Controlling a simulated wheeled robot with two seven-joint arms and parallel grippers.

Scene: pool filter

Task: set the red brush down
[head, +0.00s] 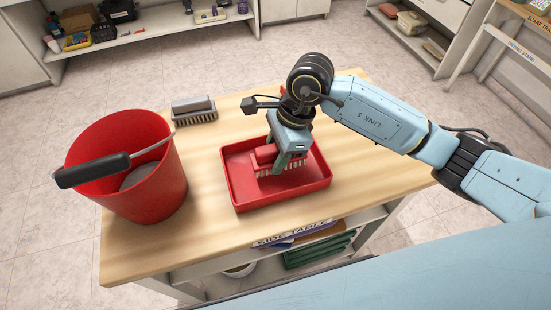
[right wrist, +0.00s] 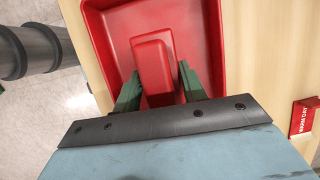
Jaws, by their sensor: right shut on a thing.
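The red brush (head: 265,157) has pale bristles and is in the red tray (head: 318,185) on the wooden table. My right gripper (head: 284,163) comes down from above and is shut on the brush. In the right wrist view the green fingers (right wrist: 160,90) lie on both sides of the brush's red handle (right wrist: 152,62), inside the tray (right wrist: 205,20). The bristles look at or close to the tray floor; I cannot tell whether they touch it. My left gripper is not in view.
A red bucket (head: 160,190) with a black-handled tool (head: 92,171) across its rim stands left of the tray. A grey brush (head: 194,109) lies behind. A red box (right wrist: 304,118) shows right of the tray in the wrist view. The table's front right is clear.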

